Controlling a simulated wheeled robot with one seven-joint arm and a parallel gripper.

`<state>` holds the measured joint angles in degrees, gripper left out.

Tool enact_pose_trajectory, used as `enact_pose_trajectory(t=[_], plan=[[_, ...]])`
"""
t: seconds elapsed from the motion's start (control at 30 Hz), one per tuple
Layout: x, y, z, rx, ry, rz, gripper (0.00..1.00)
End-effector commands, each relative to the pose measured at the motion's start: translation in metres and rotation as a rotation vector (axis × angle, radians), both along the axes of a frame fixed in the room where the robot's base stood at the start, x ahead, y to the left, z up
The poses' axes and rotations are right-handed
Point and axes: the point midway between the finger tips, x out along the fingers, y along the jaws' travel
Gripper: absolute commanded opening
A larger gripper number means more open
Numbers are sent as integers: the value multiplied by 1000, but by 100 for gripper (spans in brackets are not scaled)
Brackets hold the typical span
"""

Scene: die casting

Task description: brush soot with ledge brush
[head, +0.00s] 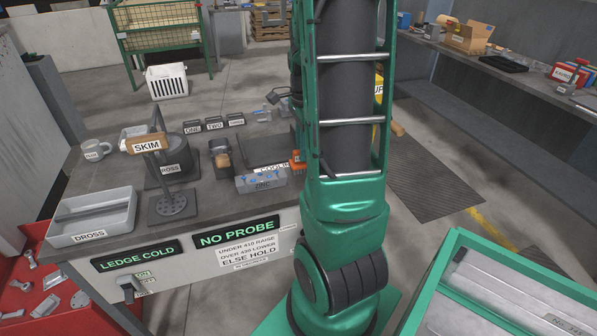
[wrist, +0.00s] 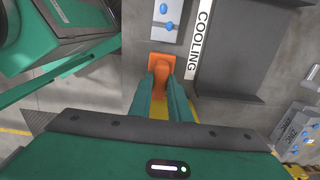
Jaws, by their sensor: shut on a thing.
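In the wrist view my gripper (wrist: 160,72) has its two green fingers closed on an orange block, which I take for the ledge brush (wrist: 160,62). It is over or against the grey bench surface, left of the plate marked COOLING; contact cannot be told. In the head view an orange piece (head: 298,161) shows at the left edge of my arm, beside the cooling area; my arm hides the gripper there. Bristles are not clear. I cannot make out soot for certain.
The bench (head: 120,203) bears a dross tray (head: 92,222), a SKIM tool (head: 172,200), a dark pot (head: 172,172), a mug (head: 97,151) and blue-spotted metal parts (head: 262,178). A green-rimmed bin (head: 455,262) stands front right. A shelf with boxes runs along the right wall.

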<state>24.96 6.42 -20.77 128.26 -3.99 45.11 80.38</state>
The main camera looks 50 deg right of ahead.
Motion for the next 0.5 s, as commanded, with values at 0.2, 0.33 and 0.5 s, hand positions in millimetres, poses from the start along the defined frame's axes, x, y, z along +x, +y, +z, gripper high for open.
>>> enact_pose_trajectory(t=[0.2,0.33,0.5], plan=[[0,0,15,0,0,1,0],[0,0,24,-1,-2,0,0],[0,0,31,0,0,0,0]])
